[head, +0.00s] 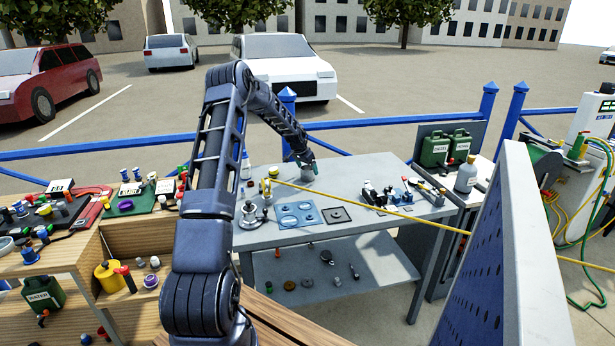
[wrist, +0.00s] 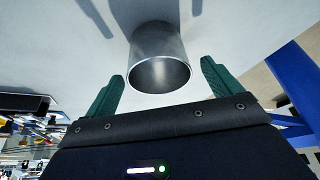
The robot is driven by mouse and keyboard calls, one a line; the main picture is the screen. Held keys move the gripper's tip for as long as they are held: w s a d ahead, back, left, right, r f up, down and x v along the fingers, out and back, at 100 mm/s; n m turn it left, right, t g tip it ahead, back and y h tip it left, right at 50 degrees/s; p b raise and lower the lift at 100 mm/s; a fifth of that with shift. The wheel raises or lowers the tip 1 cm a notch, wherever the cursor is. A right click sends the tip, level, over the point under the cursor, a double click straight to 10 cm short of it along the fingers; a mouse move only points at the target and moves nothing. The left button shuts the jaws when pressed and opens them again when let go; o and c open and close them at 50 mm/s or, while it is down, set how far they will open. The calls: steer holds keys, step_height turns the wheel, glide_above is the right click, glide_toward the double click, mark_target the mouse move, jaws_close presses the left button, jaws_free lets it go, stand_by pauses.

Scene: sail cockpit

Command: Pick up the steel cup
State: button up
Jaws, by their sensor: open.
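The steel cup (wrist: 158,60) is a plain grey metal cylinder in the wrist view, its dark open mouth facing the camera. It stands on the grey table, and in the head view the cup (head: 307,173) shows small under the end of my arm. My gripper (wrist: 163,85) is open in the wrist view, with one green finger to each side of the cup's mouth. The fingers appear apart from the cup. In the head view my gripper (head: 306,160) is at the cup near the table's back edge, and its fingers are too small to judge.
The grey table (head: 365,165) also carries a blue plate with round recesses (head: 297,215), a dark square plate (head: 337,215) and several fittings. A yellow line (head: 375,208) stretches across it. A blue rail (head: 400,120) runs behind, and a blue perforated panel (head: 490,240) stands at right.

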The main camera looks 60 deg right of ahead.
steer(key=shift+x, duration=1.55)
steer(key=c, duration=1.3)
steer(key=shift+r, duration=0.1)
